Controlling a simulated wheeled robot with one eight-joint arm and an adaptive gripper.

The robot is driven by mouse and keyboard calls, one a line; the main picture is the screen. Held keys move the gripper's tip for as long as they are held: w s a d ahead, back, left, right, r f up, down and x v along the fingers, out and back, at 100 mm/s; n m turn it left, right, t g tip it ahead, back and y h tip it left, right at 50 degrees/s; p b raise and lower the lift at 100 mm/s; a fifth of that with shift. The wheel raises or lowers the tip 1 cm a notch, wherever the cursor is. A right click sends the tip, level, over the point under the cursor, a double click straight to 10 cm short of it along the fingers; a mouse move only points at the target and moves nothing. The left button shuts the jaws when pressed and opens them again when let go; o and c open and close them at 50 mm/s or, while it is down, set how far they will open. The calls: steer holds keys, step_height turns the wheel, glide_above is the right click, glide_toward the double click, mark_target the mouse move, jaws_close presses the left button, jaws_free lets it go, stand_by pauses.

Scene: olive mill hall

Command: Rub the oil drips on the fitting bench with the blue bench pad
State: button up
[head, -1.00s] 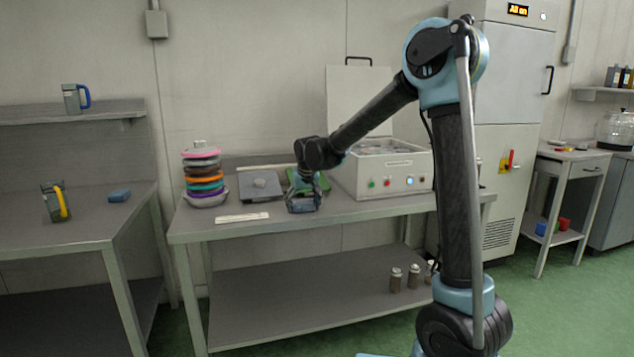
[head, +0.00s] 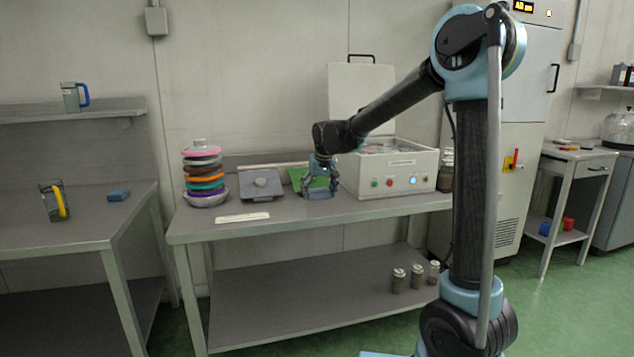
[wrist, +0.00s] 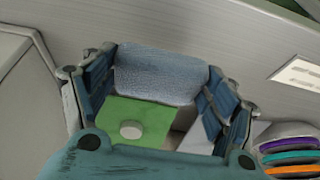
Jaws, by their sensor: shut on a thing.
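My gripper (head: 320,190) is low over the middle bench (head: 365,208), just in front of the white machine's left side. In the wrist view, my gripper (wrist: 160,90) is shut on a blue-grey textured pad (wrist: 160,73), which I take as the blue bench pad. The pad is low at the bench top; whether it touches is unclear. A green plate (head: 296,177) lies behind the gripper; its pale knob shows in the wrist view (wrist: 131,130). I make out no oil drips; the pad and fingers hide part of the bench.
A white machine (head: 395,172) with its lid raised stands right of the gripper. A grey plate (head: 262,186), a pale strip (head: 242,217) and a stack of coloured rings (head: 204,178) are to the left. The left bench holds a blue block (head: 118,194) and a jug (head: 54,201).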

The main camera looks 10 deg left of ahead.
steer(key=shift+r, duration=1.9)
